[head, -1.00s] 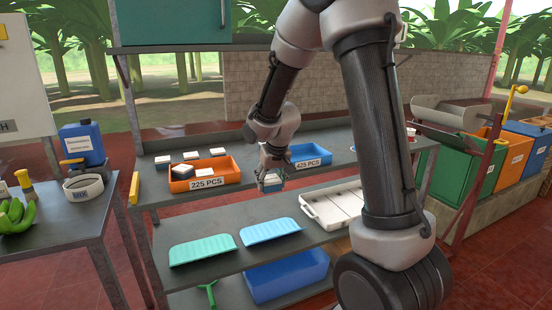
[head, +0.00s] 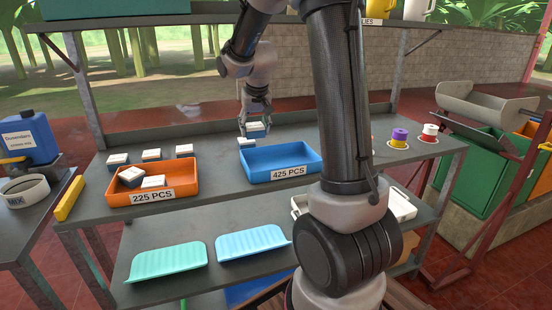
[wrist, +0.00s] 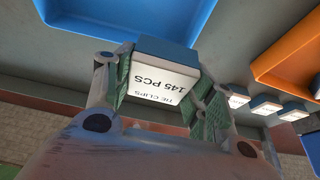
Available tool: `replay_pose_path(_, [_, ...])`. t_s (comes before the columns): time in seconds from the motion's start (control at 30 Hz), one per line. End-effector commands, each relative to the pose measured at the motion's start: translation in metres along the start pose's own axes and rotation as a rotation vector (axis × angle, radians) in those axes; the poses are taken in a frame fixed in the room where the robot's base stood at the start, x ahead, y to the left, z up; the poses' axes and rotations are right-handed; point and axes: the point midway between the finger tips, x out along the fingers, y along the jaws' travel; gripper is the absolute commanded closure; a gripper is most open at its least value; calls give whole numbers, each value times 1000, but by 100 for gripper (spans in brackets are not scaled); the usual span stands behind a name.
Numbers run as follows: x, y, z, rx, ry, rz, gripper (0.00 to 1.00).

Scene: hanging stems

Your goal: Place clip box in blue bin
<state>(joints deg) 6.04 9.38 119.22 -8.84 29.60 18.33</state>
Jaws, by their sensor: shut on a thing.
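My gripper (head: 256,118) is shut on a clip box (wrist: 168,75), a dark box with a white label face reading "145 PCS". In the wrist view it sits between the green finger pads; in the head view the held box (head: 257,127) is above the shelf, near the back left corner of the blue bin. The blue bin (head: 283,178), labelled "425 PCS", stands on the upper shelf and looks empty inside. Its blue edge also shows at the top of the wrist view (wrist: 125,28).
An orange bin (head: 181,187), labelled "225 PCS", holds two boxes. Three similar boxes (head: 151,155) stand behind it. Spools (head: 398,138) stand at right; teal and light-blue trays (head: 252,242) lie on the lower shelf.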

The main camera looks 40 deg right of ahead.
Motion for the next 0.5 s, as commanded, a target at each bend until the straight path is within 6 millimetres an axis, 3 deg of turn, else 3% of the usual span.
replay_pose_path(0.13, [5, 1, 10, -13, -2, -5, 69])
replay_pose_path(0.33, [41, 2, 26, -19, -5, -7, 69])
replay_pose_path(0.5, [59, 1, 32, -19, -2, -7, 69])
